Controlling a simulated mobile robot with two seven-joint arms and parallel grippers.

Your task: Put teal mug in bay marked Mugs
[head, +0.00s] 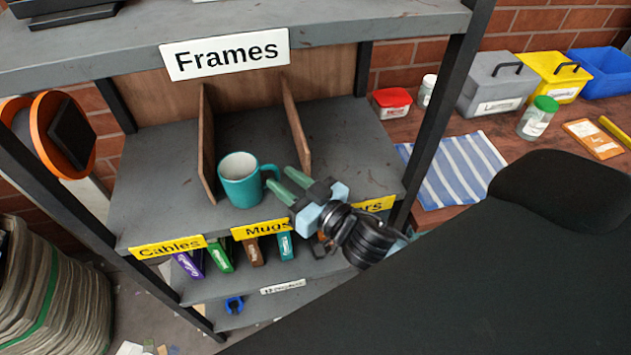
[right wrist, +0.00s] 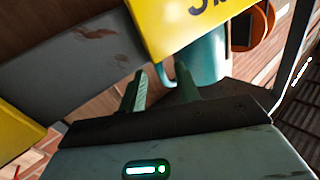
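The teal mug (head: 241,182) stands upright on the grey shelf in the middle bay, between two wooden dividers and behind the yellow Mugs label (head: 262,229). Its handle points right, toward my right gripper (head: 281,182). The right gripper's two green fingers are apart, with their tips close to the handle. In the right wrist view, the mug (right wrist: 208,58) is beyond the fingers (right wrist: 160,75), with part of its handle showing between them. No clear grip on the handle shows, and I cannot tell whether a finger touches it. My left gripper is not in view.
Wooden dividers (head: 206,150) and (head: 295,125) flank the bay. A Cables label (head: 167,247) marks the bay to the left. The upper shelf with the Frames sign (head: 226,54) overhangs behind. A black post (head: 440,110) stands right. Small boxes sit on the shelf below.

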